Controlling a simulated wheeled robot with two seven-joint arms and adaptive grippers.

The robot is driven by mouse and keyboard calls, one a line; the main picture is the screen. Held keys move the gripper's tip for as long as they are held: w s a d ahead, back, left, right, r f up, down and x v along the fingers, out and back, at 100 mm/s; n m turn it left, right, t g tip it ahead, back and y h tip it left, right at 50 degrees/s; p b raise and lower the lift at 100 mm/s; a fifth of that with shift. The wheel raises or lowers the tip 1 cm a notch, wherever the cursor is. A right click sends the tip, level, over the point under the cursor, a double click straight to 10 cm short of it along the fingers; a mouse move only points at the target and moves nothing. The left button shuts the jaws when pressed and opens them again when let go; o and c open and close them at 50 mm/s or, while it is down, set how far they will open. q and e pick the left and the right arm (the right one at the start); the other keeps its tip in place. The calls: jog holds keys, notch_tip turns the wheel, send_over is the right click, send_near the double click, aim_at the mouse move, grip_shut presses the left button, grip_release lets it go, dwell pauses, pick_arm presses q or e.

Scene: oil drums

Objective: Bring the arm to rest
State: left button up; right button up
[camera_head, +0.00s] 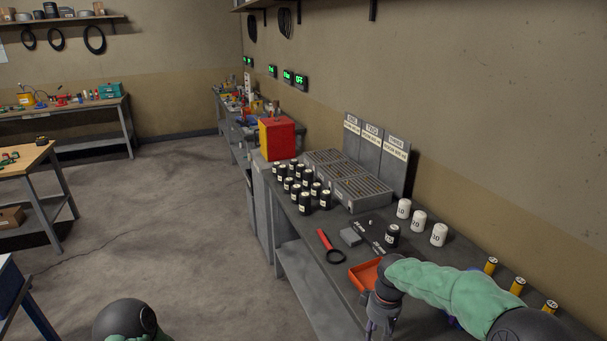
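My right arm reaches in from the lower right over the workbench (310,262), in a green sleeve. My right gripper (380,328) hangs downward beside the orange tray (362,275), near the bench's front edge. Its fingertips are small and partly cut off by the frame, so I cannot tell whether they are open. Only a dark rounded joint and some green sleeve of my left arm show at the bottom left. My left gripper is out of view.
Several black drums (305,203) stand by a grey rack (355,190). One black drum (392,236) stands near white drums (419,222). Yellow drums (518,286) stand behind my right arm. A red-handled ring tool (325,240) lies on the bench. Open floor lies left.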

jog(key=s+a+f+m+y, duration=0.1)
jog(key=s+a+f, duration=0.2)
jog(key=s+f, duration=0.35)
jog(key=s+a+f+m+y, duration=0.2)
jog(key=s+a+f, duration=0.15)
jog(key=f, duration=0.65)
jog(key=s+a+f+m, duration=0.1)
jog(key=s+f+m, duration=0.1)
jog(key=s+f, duration=0.2)
jog(key=s+a+f+m, duration=0.2)
jog(key=s+f, duration=0.2)
jog(key=s, duration=0.7)
jog(key=shift+s+a+f+t, duration=0.2)
jog(key=shift+s+f+t, duration=0.1)
